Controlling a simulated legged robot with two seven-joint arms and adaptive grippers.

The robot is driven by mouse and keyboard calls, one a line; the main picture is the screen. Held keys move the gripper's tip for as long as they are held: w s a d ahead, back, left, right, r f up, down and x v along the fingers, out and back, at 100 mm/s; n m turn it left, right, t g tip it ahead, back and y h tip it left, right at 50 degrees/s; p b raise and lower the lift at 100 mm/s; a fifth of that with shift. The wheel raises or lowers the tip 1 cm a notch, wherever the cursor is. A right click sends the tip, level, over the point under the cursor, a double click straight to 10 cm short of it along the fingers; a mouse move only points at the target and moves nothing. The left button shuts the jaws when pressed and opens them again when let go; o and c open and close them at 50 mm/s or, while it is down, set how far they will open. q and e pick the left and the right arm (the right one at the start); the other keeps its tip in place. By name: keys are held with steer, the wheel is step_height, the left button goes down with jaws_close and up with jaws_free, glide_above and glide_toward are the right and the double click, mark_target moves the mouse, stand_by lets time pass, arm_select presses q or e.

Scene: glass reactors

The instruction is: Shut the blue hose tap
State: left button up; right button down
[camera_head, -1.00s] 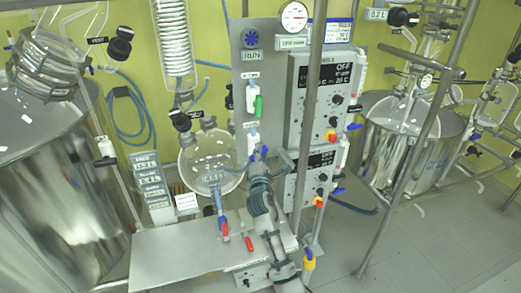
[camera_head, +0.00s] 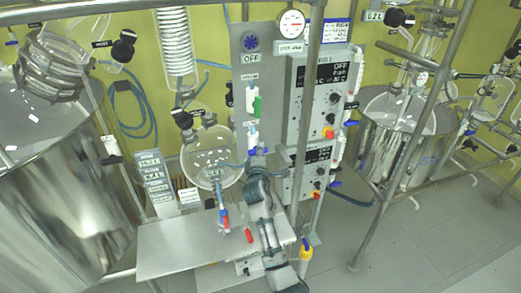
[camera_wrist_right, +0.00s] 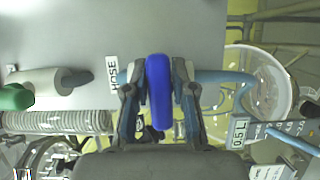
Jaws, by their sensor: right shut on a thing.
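The blue hose tap (camera_wrist_right: 159,92) has a blue lever handle, seen close up in the right wrist view beside the HOSE label (camera_wrist_right: 113,74). The lever lies crosswise to the pale blue hose (camera_wrist_right: 222,77). My right gripper (camera_wrist_right: 159,80) is shut on this lever, one dark finger on each side. In the head view my right gripper (camera_head: 256,158) is at the lower end of the grey panel (camera_head: 262,75), and it mostly hides the tap. My left gripper is not in view.
A green-handled tap (camera_head: 257,106) sits above on the same panel. A round glass flask (camera_head: 212,158) is just left of the gripper. A metal shelf (camera_head: 175,248) with red-handled valves lies below. A steel upright (camera_head: 305,130) stands close on the right.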

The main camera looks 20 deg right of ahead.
steer(key=shift+f, duration=0.45)
steer(key=c, duration=1)
jaws_free()
steer(key=shift+r, duration=0.1)
steer(key=v, duration=1.1)
steer(key=shift+s+a, duration=0.25)
steer(key=shift+s, duration=0.1)
